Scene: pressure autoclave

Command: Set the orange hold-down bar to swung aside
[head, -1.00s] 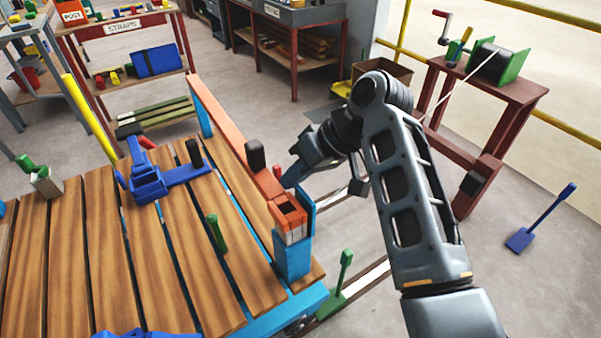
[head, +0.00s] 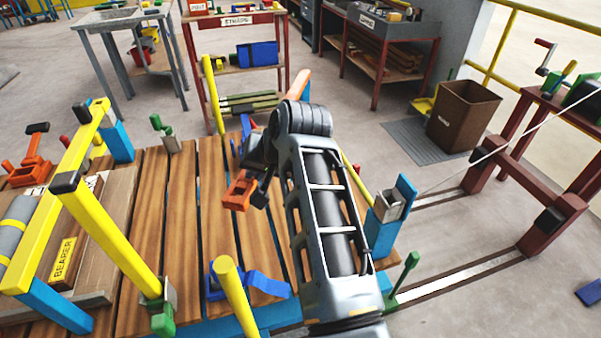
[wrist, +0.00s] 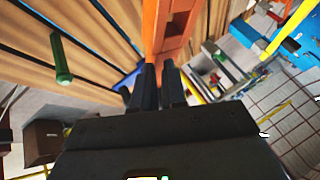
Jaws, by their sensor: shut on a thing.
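The orange hold-down bar (head: 239,190) shows in the head view with its near, forked end over the wooden deck, left of my arm. Its far end (head: 299,84) shows behind my arm, and the middle is hidden. The blue post with a grey catch (head: 388,208) stands at the deck's right corner, with the bar's end clear of it. My gripper (head: 258,188) is shut at the bar's near end. In the wrist view, my dark fingers (wrist: 159,80) meet the orange bar (wrist: 168,35); the exact grip spot is hidden.
The slatted wooden deck (head: 147,220) lies below. A yellow bar (head: 110,230) on blue posts stands at left. A yellow upright (head: 236,295) and a green lever (head: 405,275) are near the front edge. A brown bin (head: 462,115) stands on the floor at right.

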